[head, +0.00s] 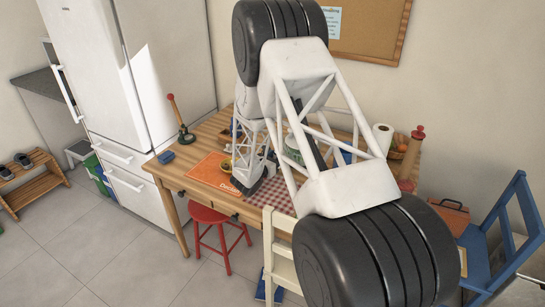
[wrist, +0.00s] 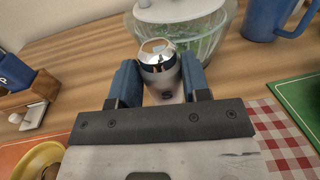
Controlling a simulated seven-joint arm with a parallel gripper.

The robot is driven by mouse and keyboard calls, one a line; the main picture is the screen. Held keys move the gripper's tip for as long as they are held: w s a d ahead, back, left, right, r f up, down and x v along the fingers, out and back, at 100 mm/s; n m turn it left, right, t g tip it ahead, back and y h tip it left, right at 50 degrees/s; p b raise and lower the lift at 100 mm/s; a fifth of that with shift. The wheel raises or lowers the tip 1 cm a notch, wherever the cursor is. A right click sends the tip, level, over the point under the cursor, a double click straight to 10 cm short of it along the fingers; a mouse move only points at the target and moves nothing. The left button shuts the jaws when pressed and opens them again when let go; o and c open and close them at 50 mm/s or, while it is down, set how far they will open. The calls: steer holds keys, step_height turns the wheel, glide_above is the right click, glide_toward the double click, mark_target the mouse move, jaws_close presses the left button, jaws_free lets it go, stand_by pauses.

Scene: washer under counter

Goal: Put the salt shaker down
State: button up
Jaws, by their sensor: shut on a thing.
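The salt shaker (wrist: 159,62) has a shiny metal cap and a pale body marked with a dark "S". In the wrist view it stands between the blue fingers of my gripper (wrist: 160,82), which is shut on it. Its base is hidden by the gripper, so I cannot tell whether it touches the table. In the head view my gripper (head: 246,184) is low over the wooden table (head: 172,184), beside an orange mat (head: 207,168); the shaker is not discernible there.
A salad spinner (wrist: 205,38) stands just beyond the shaker, with a blue mug (wrist: 270,18) to its right. A checkered cloth (wrist: 283,135), green board (wrist: 302,100), yellow bowl (wrist: 38,160) and wooden caddy (wrist: 30,98) surround it. Bare wood shows left of the spinner.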

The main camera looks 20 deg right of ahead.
steer(key=w, duration=0.4)
steer(key=w+d, duration=0.1)
steer(key=w, duration=0.1)
steer(key=shift+w+f, duration=0.3)
steer(key=shift+w, duration=0.1)
steer(key=shift+f, duration=0.1)
steer(key=shift+f, duration=1.65)
steer(key=shift+f, duration=0.15)
steer(key=o, duration=1)
